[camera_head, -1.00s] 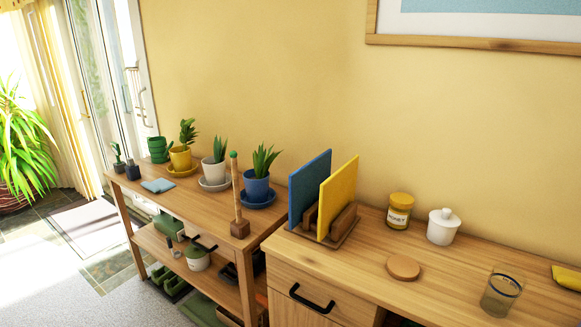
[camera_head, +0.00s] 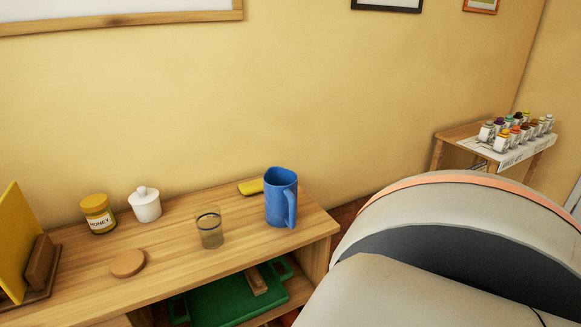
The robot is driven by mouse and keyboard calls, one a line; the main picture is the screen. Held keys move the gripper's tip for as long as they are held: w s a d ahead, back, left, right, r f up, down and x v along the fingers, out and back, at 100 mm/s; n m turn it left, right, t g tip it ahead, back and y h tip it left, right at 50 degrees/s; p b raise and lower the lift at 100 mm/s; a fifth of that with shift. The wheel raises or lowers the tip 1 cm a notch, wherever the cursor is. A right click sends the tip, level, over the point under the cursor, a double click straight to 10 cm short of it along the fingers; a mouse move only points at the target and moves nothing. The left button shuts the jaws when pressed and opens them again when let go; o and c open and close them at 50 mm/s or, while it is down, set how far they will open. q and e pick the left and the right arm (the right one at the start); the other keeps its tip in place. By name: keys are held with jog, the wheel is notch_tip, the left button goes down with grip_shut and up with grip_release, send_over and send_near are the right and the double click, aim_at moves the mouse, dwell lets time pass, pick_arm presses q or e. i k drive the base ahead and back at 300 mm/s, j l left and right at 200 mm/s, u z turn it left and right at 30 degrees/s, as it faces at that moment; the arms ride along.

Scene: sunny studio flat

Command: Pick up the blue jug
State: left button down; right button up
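The blue jug (camera_head: 280,199) stands upright near the right end of the wooden counter (camera_head: 170,275). Its handle faces the front right. A clear glass (camera_head: 209,229) stands to its left, a small gap apart. A yellow object (camera_head: 250,187) lies just behind and left of the jug, partly hidden by it. Neither of my grippers shows in the head view.
A honey jar (camera_head: 98,214), a white lidded pot (camera_head: 145,205) and a round wooden disc (camera_head: 128,263) are further left on the counter. A green tray (camera_head: 225,303) sits on the shelf below. A shelf with several paint bottles (camera_head: 515,133) stands far right.

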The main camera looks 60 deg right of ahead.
aim_at(281, 184)
jog(key=z, duration=1.75)
